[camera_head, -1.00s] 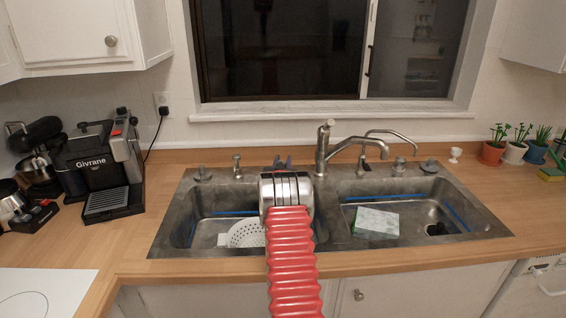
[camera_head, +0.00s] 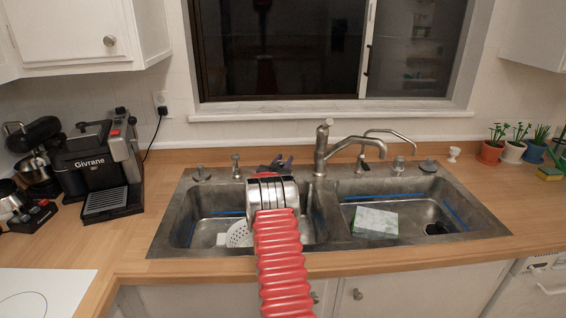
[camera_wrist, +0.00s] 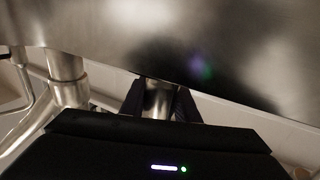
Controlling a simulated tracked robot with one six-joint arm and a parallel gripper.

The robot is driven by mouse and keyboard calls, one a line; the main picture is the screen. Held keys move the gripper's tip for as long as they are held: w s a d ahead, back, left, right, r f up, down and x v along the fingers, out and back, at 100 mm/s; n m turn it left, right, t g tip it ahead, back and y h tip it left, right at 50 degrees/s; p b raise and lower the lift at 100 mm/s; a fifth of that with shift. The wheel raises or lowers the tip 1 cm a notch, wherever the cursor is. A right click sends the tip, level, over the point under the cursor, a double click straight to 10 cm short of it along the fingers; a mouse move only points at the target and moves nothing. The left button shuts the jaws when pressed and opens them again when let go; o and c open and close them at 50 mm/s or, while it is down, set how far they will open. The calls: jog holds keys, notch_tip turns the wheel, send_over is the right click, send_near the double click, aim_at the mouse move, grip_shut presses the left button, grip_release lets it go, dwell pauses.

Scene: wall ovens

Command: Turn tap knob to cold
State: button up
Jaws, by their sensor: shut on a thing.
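My gripper (camera_head: 276,163) is at the back rim of the sink, left of the main tap (camera_head: 322,150). Its dark fingertips show just beyond my silver wrist. In the wrist view my gripper (camera_wrist: 160,103) has its two dark fingers closed on either side of a short shiny metal cylinder, which looks like the tap knob (camera_wrist: 159,98). The knob is hidden behind my wrist in the head view. A metal tap post (camera_wrist: 65,68) stands left of the fingers in the wrist view. I cannot read any hot or cold mark.
The double sink (camera_head: 345,243) holds a white colander (camera_head: 238,234) on the left and a green-white box (camera_head: 375,222) on the right. A second curved tap (camera_head: 385,133) and small metal fittings line the back rim. A coffee machine (camera_head: 95,170) stands at left.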

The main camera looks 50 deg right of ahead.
jog(key=shift+r+g, duration=0.1)
jog(key=shift+g, duration=0.2)
jog(key=o, duration=1)
jog(key=shift+o, duration=0.2)
jog(key=shift+s+a, duration=0.1)
jog(key=v, duration=1.3)
jog(key=shift+a+f, duration=0.3)
jog(key=shift+s, duration=0.1)
